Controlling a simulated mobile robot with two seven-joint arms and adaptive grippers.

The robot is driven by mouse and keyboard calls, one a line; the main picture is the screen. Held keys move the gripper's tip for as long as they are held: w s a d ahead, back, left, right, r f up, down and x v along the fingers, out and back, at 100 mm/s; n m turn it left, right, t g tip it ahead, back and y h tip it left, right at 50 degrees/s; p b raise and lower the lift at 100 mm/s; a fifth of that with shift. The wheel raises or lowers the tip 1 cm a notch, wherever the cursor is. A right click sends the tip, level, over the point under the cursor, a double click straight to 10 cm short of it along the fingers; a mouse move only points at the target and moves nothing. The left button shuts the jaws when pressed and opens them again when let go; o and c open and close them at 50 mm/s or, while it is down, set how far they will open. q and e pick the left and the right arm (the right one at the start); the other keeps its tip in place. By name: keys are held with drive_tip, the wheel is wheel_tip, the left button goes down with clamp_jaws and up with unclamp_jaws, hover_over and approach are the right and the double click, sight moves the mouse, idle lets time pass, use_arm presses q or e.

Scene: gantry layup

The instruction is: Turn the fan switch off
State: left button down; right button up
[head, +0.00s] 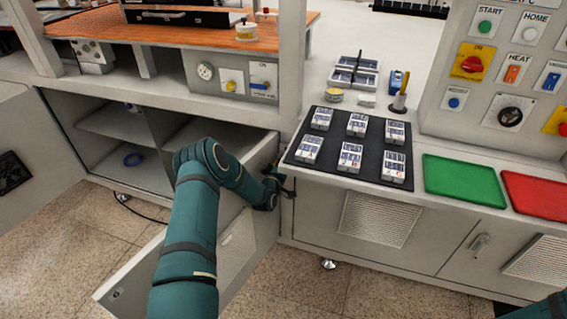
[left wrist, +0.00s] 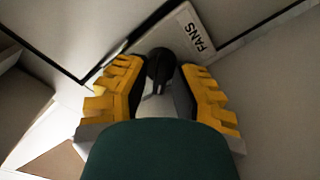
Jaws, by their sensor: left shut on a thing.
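The fan switch shows in the left wrist view as a black rounded knob (left wrist: 161,66) on a pale plate marked FANS (left wrist: 196,34). My left gripper (left wrist: 160,76) has its yellow fingers on either side of the knob and is shut on it. The way the switch points cannot be told, as the fingers and wrist cover part of it. In the head view my left gripper (head: 284,188) is at the cabinet front, just below the counter edge, and the switch is hidden there. My right gripper is out of view.
An open cabinet door (head: 145,268) stands out beside my left arm. The counter above holds a black mat (head: 341,147) with several white packs, a green tray (head: 463,181) and a red tray (head: 535,194). A control panel (head: 500,75) stands at the right.

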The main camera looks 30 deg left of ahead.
use_arm(q)
drive_tip(key=shift+w+r+n, duration=0.15)
drive_tip(key=shift+r+n, duration=0.15)
drive_tip(key=c, duration=1)
unclamp_jaws()
drive_tip(key=shift+c, duration=0.2)
drive_tip(key=shift+f, duration=0.1)
drive_tip(key=shift+f, duration=0.2)
drive_tip(key=v, duration=0.8)
drive_tip(key=shift+r, duration=0.1)
